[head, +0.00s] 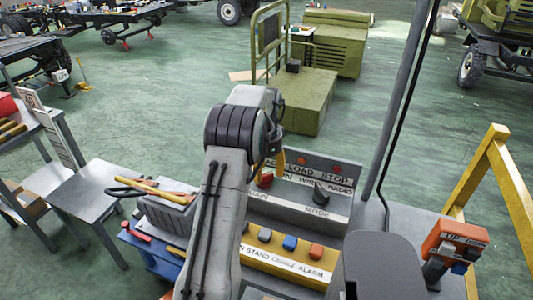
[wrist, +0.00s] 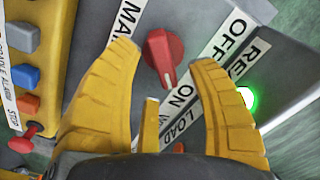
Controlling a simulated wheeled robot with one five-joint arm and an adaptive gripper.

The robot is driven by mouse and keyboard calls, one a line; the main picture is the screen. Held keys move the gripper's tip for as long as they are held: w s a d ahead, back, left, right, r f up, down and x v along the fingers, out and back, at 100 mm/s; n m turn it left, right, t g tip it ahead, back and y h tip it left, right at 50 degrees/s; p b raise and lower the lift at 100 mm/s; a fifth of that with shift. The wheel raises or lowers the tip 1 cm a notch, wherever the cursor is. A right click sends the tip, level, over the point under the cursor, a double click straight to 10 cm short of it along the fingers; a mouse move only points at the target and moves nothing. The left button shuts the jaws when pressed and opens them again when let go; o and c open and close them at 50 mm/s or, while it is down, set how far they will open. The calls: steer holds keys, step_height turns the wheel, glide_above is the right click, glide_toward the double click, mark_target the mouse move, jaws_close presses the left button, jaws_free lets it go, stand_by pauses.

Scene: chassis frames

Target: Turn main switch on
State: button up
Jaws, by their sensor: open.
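The main switch is a red rotary knob (wrist: 163,57) on a grey sloped panel (head: 300,210). In the wrist view it lies ahead of my gripper (wrist: 164,55), between the two yellow fingertips in the picture. The fingers are open, with a visible gap on each side of the knob. The knob's white-marked end points down toward the ON label (wrist: 183,94), away from the OFF label (wrist: 232,39). A lamp (wrist: 247,97) beside the labels glows green. In the head view the red knob (head: 264,180) shows partly behind my arm and gripper.
A black mode knob (head: 321,193) sits to the right on the panel. A red stop button (wrist: 25,138) shows in the wrist view. A grey post (head: 400,110) rises at the right.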

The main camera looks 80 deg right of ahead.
mark_target(266, 175)
step_height(266, 175, up, 9)
stand_by(0.4)
steer(key=shift+r, duration=0.1)
stand_by(0.7)
